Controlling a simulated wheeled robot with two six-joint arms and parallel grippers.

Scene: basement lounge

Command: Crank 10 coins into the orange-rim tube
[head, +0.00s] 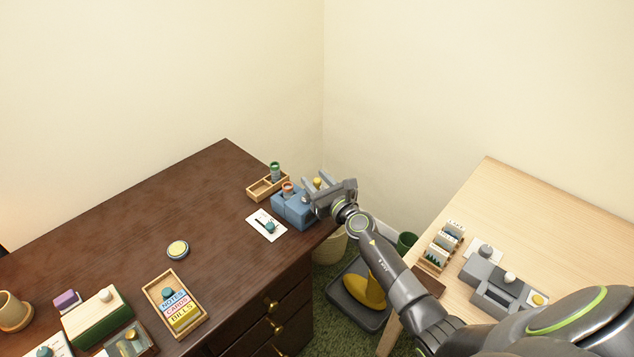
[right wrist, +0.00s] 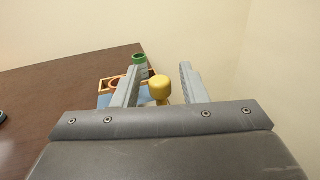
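A blue coin machine (head: 291,210) stands at the right end of the dark desk. The orange-rim tube (head: 288,188) is upright at the machine; its rim also shows in the right wrist view (right wrist: 117,82). A yellow knob (head: 317,182) sits at the machine's right side. My right gripper (head: 325,190) is at that side. In the right wrist view the yellow knob (right wrist: 160,88) shows between its open fingers, with a gap on each side. A green-rim tube (head: 275,172) stands in a wooden tray (head: 258,189). My left gripper is out of view. Coins inside the tube cannot be seen.
A white card with a dark mark and a teal knob (head: 267,225) lies before the machine. A round tin (head: 177,249) and a box of labelled stamps (head: 176,303) are farther left. The light table (head: 507,205) holds a grey device (head: 490,282).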

